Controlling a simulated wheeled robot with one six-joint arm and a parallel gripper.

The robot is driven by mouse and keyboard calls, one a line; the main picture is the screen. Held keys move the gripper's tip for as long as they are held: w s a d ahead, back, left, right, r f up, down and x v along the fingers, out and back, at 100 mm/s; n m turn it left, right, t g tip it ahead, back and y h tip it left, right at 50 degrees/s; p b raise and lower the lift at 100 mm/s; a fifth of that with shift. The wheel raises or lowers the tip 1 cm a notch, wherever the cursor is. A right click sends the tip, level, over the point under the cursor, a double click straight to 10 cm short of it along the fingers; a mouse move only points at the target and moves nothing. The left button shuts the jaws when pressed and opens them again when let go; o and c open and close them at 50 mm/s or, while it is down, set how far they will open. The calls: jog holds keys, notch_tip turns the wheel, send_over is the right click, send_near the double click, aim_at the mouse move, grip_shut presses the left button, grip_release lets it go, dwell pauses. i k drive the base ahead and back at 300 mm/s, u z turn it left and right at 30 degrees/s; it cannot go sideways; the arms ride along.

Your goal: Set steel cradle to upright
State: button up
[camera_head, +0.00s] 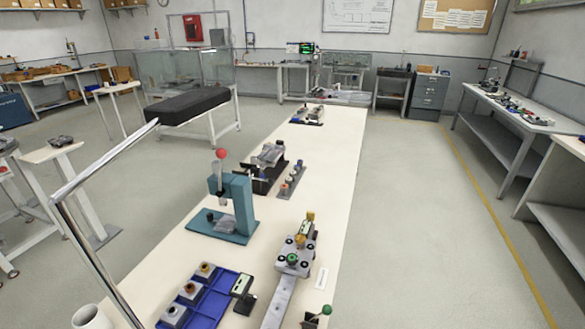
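A grey metal part in a black holder (266,163) sits on the long cream table, behind the teal press. It may be the steel cradle; its tilt is too small to tell for sure. A grey metal block with yellow and green knobs (293,262) lies nearer, on a flat steel bar. My gripper is not in view.
The long cream table (335,165) also carries a teal press with a red knob (230,200), a blue tray (208,305), a small black-and-white device (243,287) and a white cup (91,317). A bent chrome bar (100,265) crosses the left foreground. Floor (415,220) is clear right of the table.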

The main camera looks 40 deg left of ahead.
aim_at(262, 162)
jog(key=i, duration=2.2)
jog(key=u, duration=3.8)
jog(key=i, duration=0.5)
jog(key=z, duration=0.1)
